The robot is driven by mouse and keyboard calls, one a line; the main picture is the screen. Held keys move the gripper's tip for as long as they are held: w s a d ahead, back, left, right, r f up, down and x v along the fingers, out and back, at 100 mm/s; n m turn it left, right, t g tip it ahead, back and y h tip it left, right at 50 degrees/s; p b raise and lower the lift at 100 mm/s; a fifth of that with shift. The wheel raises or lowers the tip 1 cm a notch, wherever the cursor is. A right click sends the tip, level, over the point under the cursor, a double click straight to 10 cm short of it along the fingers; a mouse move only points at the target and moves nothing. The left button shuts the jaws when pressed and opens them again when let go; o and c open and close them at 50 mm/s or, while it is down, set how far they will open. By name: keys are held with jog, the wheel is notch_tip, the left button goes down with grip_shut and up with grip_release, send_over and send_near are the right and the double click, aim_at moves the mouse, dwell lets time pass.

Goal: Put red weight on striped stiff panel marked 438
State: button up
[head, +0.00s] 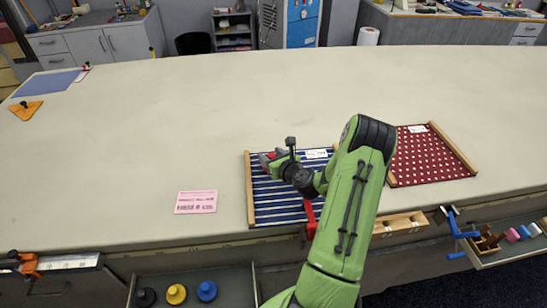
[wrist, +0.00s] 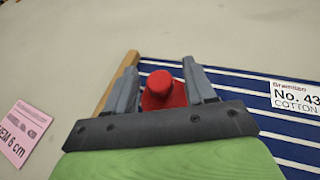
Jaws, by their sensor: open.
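The red weight (wrist: 162,90) has a round knob and stands between my gripper's two grey fingers in the wrist view. My gripper (wrist: 163,85) is open around it, with a finger on each side. The navy and white striped panel (wrist: 248,92) lies beneath, with a wooden bar on its left edge and a white label reading "No. 43", cut off by the frame. In the head view the weight (head: 270,155) shows as a small red patch by my gripper (head: 268,160), over the far left part of the striped panel (head: 275,205). My arm hides the panel's right side.
A red dotted panel (head: 430,157) lies to the right. A pink card (head: 196,202) lies left of the striped panel. An open drawer (head: 235,285) below the front edge holds black, yellow and blue weights. The table's left and middle are largely clear.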

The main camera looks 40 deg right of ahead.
jog(key=b+v, duration=0.1)
jog(key=v, duration=1)
jog(key=shift+s+r, duration=0.25)
jog(key=shift+s, duration=0.05)
jog(key=a+r+n+g+y, duration=0.3)
jog(key=a+n, duration=0.9)
jog(key=n, duration=0.1)
jog(key=a+r+n+g+y, duration=0.3)
jog(key=a+n+g, duration=0.1)
jog(key=a+n, duration=0.8)
jog(key=s+a+r+n+h, duration=0.1)
jog(key=s+a+r+n, duration=0.1)
jog(key=s+r+n, duration=0.2)
jog(key=s+a+r+n+g+h, duration=0.1)
jog(key=s+r+n, duration=0.4)
jog(key=s+n, duration=0.4)
jog(key=shift+s+a+n+h, duration=0.3)
jog(key=shift+s+a+n, duration=0.1)
jog(key=shift+s, duration=0.8)
